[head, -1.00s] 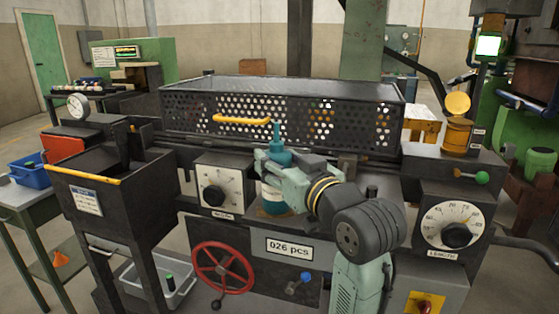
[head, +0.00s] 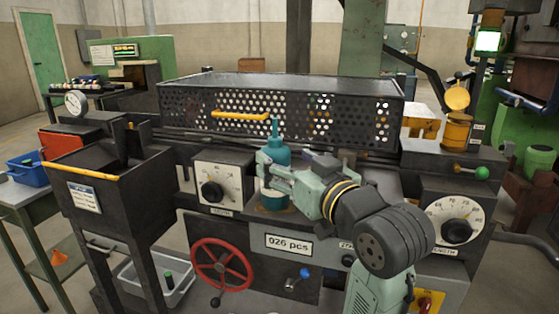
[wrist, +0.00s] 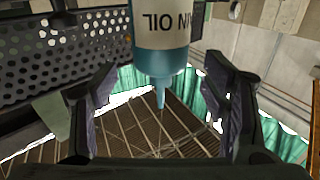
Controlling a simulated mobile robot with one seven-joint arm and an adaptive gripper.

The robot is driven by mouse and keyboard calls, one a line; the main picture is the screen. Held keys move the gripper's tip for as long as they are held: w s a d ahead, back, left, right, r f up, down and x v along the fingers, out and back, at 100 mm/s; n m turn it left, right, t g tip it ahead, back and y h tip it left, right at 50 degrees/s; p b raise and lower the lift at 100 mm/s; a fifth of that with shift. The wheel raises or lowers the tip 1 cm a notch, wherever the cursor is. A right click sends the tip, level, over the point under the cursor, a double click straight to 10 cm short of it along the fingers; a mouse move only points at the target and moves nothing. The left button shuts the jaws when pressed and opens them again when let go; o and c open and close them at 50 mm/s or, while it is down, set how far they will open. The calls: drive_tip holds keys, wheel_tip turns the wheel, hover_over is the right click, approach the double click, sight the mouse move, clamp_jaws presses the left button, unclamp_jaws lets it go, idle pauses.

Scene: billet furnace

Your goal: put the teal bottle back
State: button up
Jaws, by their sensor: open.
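The teal bottle (head: 276,157) stands upright on the machine's front ledge, below the perforated guard, with its thin nozzle pointing up. In the wrist view the bottle (wrist: 162,62) appears upside down, with a white label reading OIL and its nozzle towards the jaws. My gripper (head: 262,168) is at the bottle in the head view, its fingers close to the bottle's side and partly covering it. In the wrist view my gripper (wrist: 160,100) is open, one finger on each side, with gaps between the fingers and the bottle. The bottle's base is partly hidden.
The perforated guard (head: 290,118) with a yellow handle (head: 240,115) is right behind the bottle. A dial box (head: 222,184) is at its left, a red handwheel (head: 222,265) lower left. A LENGTH dial (head: 456,222) and a green-knobbed lever (head: 481,172) are at the right.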

drive_tip(key=b+v, duration=0.1)
drive_tip(key=v, duration=0.7)
drive_tip(key=shift+b, duration=0.3)
drive_tip(key=shift+s, duration=0.1)
